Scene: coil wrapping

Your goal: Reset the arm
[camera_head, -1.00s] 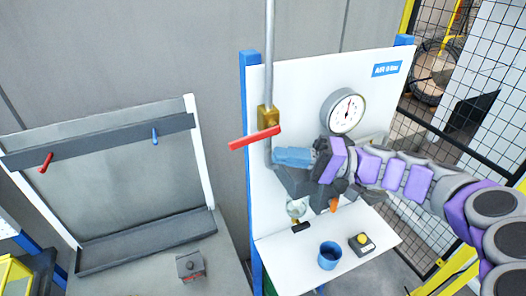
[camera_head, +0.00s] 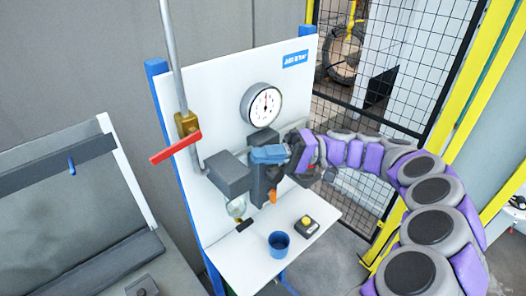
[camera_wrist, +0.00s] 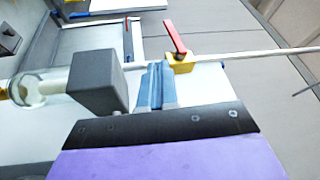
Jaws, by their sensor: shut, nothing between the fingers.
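My gripper (camera_head: 268,154) has blue fingers, and in the head view it is in front of the white panel, below the round gauge. In the wrist view the blue fingers (camera_wrist: 155,86) lie side by side, shut, with nothing between them. A grey block (camera_head: 229,174) stands just left of my gripper in the head view; it also shows in the wrist view (camera_wrist: 98,82). My purple and grey arm bends in from the right of the head view. Whether the fingers touch the block cannot be told.
A white panel (camera_head: 222,85) carries a gauge (camera_head: 261,105) and a brass valve with a red handle (camera_head: 176,147) on a vertical pipe. A blue cup (camera_head: 279,243) and a box with a yellow button (camera_head: 306,225) stand on the white shelf below. A mesh fence (camera_head: 420,75) is at the right.

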